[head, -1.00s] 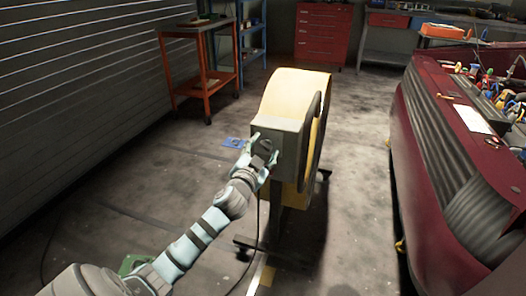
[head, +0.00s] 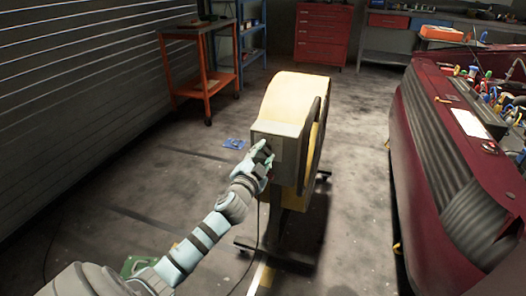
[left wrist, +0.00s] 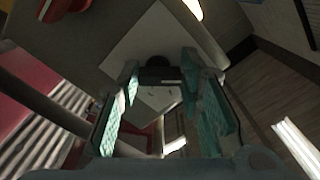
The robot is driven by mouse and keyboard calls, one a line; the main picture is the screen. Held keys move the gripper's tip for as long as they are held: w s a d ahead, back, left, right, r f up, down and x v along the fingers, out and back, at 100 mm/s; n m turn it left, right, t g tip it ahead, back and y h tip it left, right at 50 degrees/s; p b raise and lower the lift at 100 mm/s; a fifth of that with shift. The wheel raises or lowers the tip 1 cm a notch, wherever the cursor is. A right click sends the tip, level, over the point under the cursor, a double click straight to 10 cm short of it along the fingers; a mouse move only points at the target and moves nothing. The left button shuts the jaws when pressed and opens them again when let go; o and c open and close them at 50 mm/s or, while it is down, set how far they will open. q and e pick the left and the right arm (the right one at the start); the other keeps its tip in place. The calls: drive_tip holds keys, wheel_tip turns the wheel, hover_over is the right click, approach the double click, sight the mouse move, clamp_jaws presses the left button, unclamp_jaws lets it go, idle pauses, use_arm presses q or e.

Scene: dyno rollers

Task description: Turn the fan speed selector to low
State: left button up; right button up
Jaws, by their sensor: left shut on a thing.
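The yellow drum fan (head: 295,97) stands on a dark wheeled stand, with a grey control box (head: 284,130) on its near side. My left gripper (head: 262,152) is at the front of this box and hides the selector in the head view. In the left wrist view, the dark round selector knob (left wrist: 160,72) shows between the teal fingers of my left gripper (left wrist: 162,76), in front of a pale plate (left wrist: 150,38). The gripper is shut on the knob. The knob's markings are too dark to read. My right gripper is not in view.
A dark red car (head: 415,150) with tools on top stands at the right. An orange cart (head: 207,90) and a red tool cabinet (head: 323,35) are at the back. A cable lies near the stand. Open floor surrounds the fan.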

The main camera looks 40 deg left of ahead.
use_arm(q)
drive_tip(key=shift+m+p, duration=1.3)
drive_tip(key=shift+m, duration=1.2)
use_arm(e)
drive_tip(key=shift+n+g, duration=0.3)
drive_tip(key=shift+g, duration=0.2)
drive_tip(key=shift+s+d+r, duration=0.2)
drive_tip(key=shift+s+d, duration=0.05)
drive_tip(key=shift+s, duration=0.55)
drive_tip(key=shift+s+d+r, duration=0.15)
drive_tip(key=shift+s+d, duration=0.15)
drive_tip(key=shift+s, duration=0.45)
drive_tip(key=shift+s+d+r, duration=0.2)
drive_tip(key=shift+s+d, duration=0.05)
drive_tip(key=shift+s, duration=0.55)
use_arm(q)
drive_tip(key=o, duration=1.2)
drive_tip(key=shift+c, duration=0.2)
drive_tip(key=shift+s, duration=0.1)
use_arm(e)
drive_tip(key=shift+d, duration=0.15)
use_arm(q)
drive_tip(key=v, duration=1.2)
